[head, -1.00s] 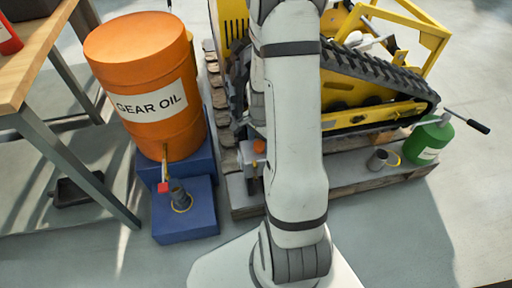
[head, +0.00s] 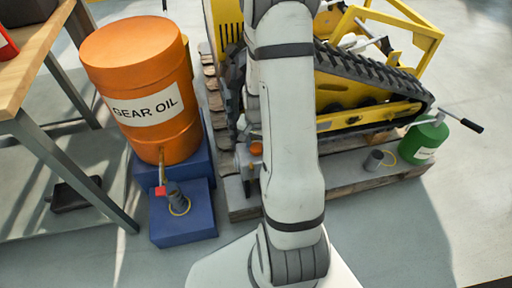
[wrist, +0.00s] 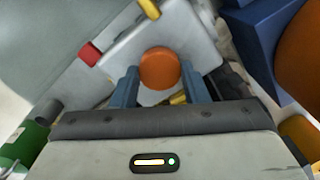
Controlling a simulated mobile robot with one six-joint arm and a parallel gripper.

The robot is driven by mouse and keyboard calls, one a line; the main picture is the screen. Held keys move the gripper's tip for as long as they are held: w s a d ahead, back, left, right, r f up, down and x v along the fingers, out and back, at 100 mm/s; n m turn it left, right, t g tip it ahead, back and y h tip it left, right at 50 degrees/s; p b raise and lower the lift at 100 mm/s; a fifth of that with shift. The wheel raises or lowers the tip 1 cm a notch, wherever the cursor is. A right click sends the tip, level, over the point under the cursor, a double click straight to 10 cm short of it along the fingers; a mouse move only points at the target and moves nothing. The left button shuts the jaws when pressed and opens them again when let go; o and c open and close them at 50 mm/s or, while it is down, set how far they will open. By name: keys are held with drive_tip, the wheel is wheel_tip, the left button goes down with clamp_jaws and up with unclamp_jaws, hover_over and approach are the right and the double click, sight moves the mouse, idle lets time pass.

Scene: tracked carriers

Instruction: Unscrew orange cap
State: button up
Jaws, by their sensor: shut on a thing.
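The orange cap (wrist: 160,68) is round and seen from above in the wrist view, over a pale grey plate (wrist: 190,35). My gripper (wrist: 159,75) has its two blue-grey fingers on either side of the cap and is shut on it. In the head view the orange cap (head: 256,148) shows just left of my arm, low beside the tracked carrier (head: 345,92). Whatever is under the cap is hidden in the wrist view.
An orange gear oil drum (head: 140,55) stands on a blue base (head: 185,232) at the left, by a table (head: 30,60). A green canister (head: 425,140) and a grey cup-like part (head: 374,160) sit on the pallet at the right. Floor is clear at the lower right.

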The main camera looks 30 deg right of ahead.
drive_tip(key=n, duration=0.4)
drive_tip(key=shift+w, duration=0.1)
drive_tip(key=shift+n, duration=1.1)
drive_tip(key=n, duration=0.4)
drive_tip(key=shift+p, duration=0.35)
drive_tip(key=n, duration=0.3)
drive_tip(key=shift+n, duration=0.5)
